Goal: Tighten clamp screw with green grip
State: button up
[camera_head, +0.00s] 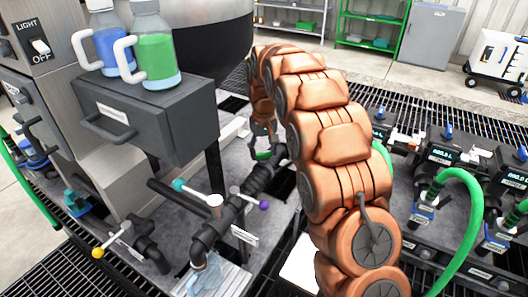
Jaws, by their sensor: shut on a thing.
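My copper arm curves across the middle of the view, and its end reaches down behind the pipe manifold. My gripper (265,146) is small and partly hidden by my arm. It is shut on the green grip (263,155) of a clamp screw, low beside the dark pipe (262,178). The screw itself is too small and covered to make out. Other handles on the pipes are a teal-tipped one (179,185), a purple-tipped one (263,205) and a yellow-tipped one (98,252).
A dark drawer box (150,112) carries a blue jug (108,45) and a green jug (155,52) left of my gripper. A large steel vessel (200,20) stands behind. Meters with green hoses (470,190) fill the right. Open floor (420,80) lies at the back.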

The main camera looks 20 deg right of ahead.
aim_at(263, 152)
jog(key=m, duration=0.5)
jog(key=shift+m, duration=2.5)
jog(key=o, duration=1.2)
jog(key=shift+c, duration=0.2)
notch_tip(263, 152, up, 12)
